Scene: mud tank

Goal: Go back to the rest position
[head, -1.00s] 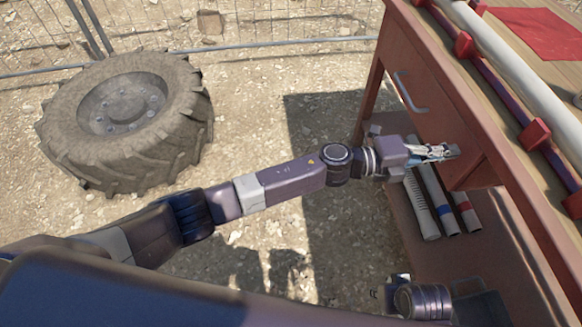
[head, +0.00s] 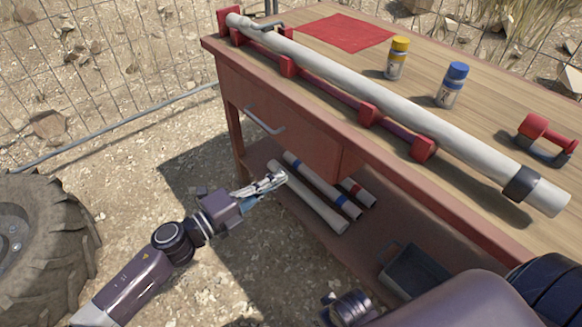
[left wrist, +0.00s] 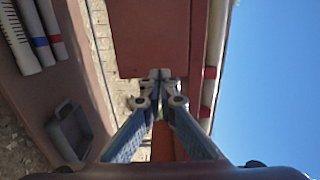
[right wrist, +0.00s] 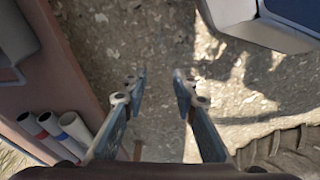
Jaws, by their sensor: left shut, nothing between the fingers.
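My left gripper (head: 268,184) is shut and empty. In the head view it sits beside the workbench (head: 440,185), below the drawer (head: 275,120), and its tips overlap the far ends of the pipes on the lower shelf. In the left wrist view the tips (left wrist: 160,75) meet in front of a red-brown panel of the bench. My right gripper (right wrist: 160,80) is open in the right wrist view, with only gravel between its fingers. The right gripper's fingers cannot be made out in the head view.
A long pale pipe (head: 400,100), a red cloth (head: 345,32), a yellow-capped bottle (head: 397,58) and a blue-capped bottle (head: 452,85) are on the bench top. A dark bin (head: 415,275) and banded pipes (head: 310,200) lie on the shelf. A big tyre (head: 45,230) lies left on gravel.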

